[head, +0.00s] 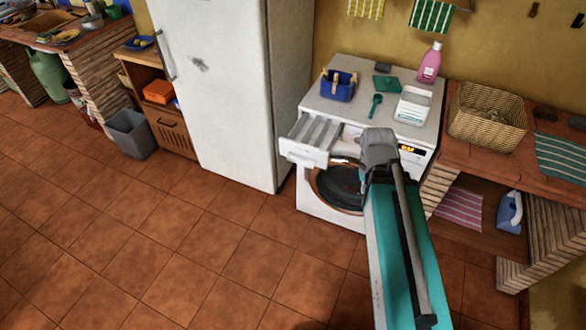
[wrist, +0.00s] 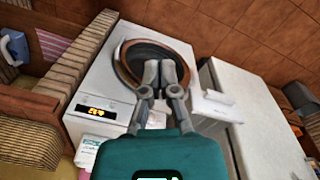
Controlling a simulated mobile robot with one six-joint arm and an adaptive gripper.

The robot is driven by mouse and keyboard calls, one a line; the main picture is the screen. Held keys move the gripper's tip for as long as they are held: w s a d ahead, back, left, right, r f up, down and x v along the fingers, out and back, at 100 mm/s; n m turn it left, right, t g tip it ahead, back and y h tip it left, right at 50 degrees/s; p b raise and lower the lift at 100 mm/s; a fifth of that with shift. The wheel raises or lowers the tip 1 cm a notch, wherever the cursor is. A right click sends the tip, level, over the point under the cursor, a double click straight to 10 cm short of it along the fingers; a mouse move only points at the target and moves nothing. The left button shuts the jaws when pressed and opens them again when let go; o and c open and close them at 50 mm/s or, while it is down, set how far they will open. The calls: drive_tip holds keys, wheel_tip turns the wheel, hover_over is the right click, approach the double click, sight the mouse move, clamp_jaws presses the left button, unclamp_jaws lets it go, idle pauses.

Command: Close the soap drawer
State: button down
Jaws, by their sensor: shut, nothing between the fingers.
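The white washing machine (head: 334,200) stands between the fridge and the brick counter. Its soap drawer (head: 304,153) is pulled out at the upper left of the front, showing its open compartments. In the wrist view the soap drawer (wrist: 213,104) shows as a white block to the right of my fingers. My gripper (wrist: 166,72) is shut and empty, its fingertips over the round door (wrist: 130,62) in that view, apart from the drawer. In the head view my arm covers part of the door and control panel, and my fingers cannot be made out.
On the machine's top are a blue caddy (head: 338,86), a green scoop (head: 375,106), a white box (head: 413,106) and a pink bottle (head: 430,63). The fridge (head: 222,90) stands close left of the drawer. The tiled floor in front is clear.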

drive_tip(key=w+a+f+n+t+h+b, duration=0.3)
drive_tip(key=w+f+n+b, duration=0.2)
drive_tip(key=f+n+b, duration=0.4)
drive_tip(key=w+a+f+n+t+h+b, duration=0.35)
drive_tip(key=f+n+b, duration=0.2)
drive_tip(key=b, duration=0.55)
drive_tip(key=w+a+f+n+t+b, duration=0.2)
drive_tip(key=a+n+t+b, duration=0.3)
drive_tip(key=a+n+b, duration=0.3)
drive_tip(key=w+a+f+n+t+b, duration=0.2)
drive_tip(key=a+f+n+t+b, duration=0.3)
drive_tip(key=a+n+b, duration=0.3)
drive_tip(key=a+y+b, duration=0.1)
drive_tip(key=a+b, duration=0.2)
drive_tip(key=a, duration=0.1)
drive_tip(key=shift+n+b, duration=0.3)
drive_tip(key=shift+n, duration=0.05)
drive_tip(key=shift+d+f, duration=0.1)
drive_tip(key=x, duration=1.4)
